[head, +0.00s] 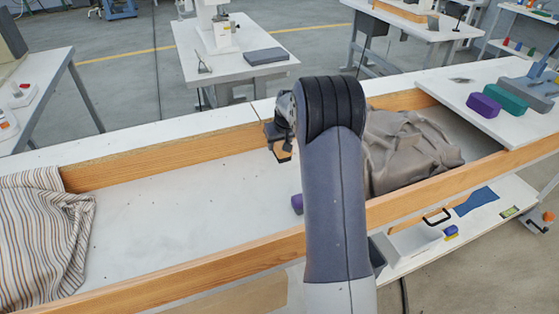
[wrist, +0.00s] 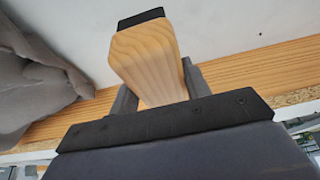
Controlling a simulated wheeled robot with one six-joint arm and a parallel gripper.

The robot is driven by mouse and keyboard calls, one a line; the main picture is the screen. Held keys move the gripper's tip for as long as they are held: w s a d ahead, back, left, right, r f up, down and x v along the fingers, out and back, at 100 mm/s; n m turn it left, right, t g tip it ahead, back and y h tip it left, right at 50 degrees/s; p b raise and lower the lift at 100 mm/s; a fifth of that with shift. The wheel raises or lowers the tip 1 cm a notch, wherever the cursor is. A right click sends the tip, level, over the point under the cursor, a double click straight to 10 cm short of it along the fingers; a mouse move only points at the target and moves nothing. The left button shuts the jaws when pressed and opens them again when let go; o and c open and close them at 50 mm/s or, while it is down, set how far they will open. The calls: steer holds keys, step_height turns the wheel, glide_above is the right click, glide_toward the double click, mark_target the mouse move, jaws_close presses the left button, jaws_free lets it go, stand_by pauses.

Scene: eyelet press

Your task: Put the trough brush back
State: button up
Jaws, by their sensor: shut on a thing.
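My gripper (head: 277,141) is shut on a wooden block with a black end, which looks like the trough brush (wrist: 145,62). In the wrist view the jaws (wrist: 158,90) sit on either side of the wood, and the black end points away from me. In the head view the brush (head: 284,155) hangs over the far part of the long wood-walled trough (head: 150,225), near its back wall. My arm hides part of the trough behind it.
A striped cloth (head: 42,235) lies at the trough's left and a grey-brown cloth (head: 405,150) at its right. A purple piece (head: 297,203) lies on the trough floor, partly behind my arm. Purple (head: 483,105) and green (head: 506,96) blocks sit at right. The left-middle trough floor is clear.

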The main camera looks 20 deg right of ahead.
steer(key=shift+f, duration=3)
steer(key=shift+f, duration=0.15)
steer(key=o, duration=1)
steer(key=shift+c, duration=0.2)
steer(key=shift+r, duration=0.3)
steer(key=v, duration=1.1)
steer(key=shift+s+r, duration=0.25)
steer(key=shift+r, duration=0.05)
steer(key=shift+f, duration=0.1)
